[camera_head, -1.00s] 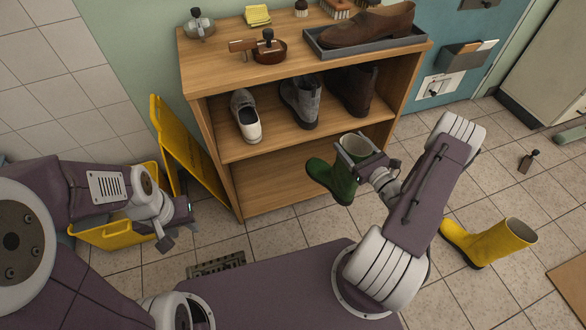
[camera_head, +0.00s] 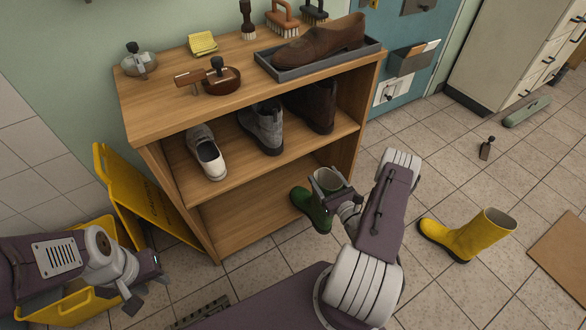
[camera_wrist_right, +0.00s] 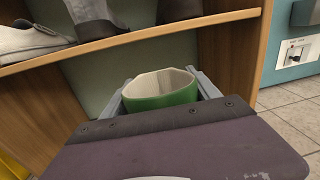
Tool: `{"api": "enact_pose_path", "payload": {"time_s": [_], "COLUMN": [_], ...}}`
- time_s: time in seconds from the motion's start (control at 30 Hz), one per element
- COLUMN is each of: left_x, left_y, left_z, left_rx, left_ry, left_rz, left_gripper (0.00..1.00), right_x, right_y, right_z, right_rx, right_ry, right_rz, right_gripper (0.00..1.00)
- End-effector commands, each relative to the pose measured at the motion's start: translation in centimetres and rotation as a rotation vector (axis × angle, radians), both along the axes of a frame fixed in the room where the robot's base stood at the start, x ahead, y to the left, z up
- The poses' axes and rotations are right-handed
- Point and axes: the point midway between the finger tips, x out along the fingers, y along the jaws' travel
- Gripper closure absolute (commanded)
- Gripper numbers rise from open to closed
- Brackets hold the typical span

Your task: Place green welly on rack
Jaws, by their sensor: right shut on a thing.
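The green welly (camera_head: 314,212) is held upright at its top by my right gripper (camera_head: 329,184). In the head view it appears at the front right of the wooden rack's (camera_head: 240,217) bottom shelf; I cannot tell whether it touches the shelf. The right wrist view shows the welly's open top (camera_wrist_right: 162,88) between the fingers, with the rack's middle shelf above and beyond it; its foot is hidden there. The visible part of the bottom shelf is bare. My left gripper (camera_head: 146,283) is open and empty at the lower left, over a yellow bucket.
The middle shelf holds a white shoe (camera_head: 206,153), a grey boot (camera_head: 262,128) and a brown boot (camera_head: 312,106). A brown shoe lies in a tray (camera_head: 318,63) on top. A yellow folding sign (camera_head: 140,200) stands left. A yellow welly (camera_head: 466,238) lies on the floor at right.

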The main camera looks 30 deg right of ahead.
Motion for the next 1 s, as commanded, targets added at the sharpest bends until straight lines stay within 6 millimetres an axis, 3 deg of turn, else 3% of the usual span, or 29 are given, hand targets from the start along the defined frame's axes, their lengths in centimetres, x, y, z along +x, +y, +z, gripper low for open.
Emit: {"api": "enact_pose_path", "payload": {"time_s": [0.53,0.7,1.0], "left_x": [0.0,0.0,0.0], "left_y": [0.0,0.0,0.0], "left_z": [-5.4,-5.9,-6.0], "left_rx": [0.000,0.000,0.000], "left_ry": [0.000,0.000,0.000], "left_rz": [0.000,0.000,0.000], "left_gripper": [0.64,0.64,0.64], "right_x": [12.0,13.7,14.1], "right_y": [-0.3,-0.4,-0.4], "right_z": [-0.1,0.1,0.2], "right_rx": [-0.005,-0.003,-0.002], "right_ry": [-0.009,-0.007,-0.005], "right_rz": [0.003,0.001,0.002], "right_gripper": [1.00,1.00,1.00]}}
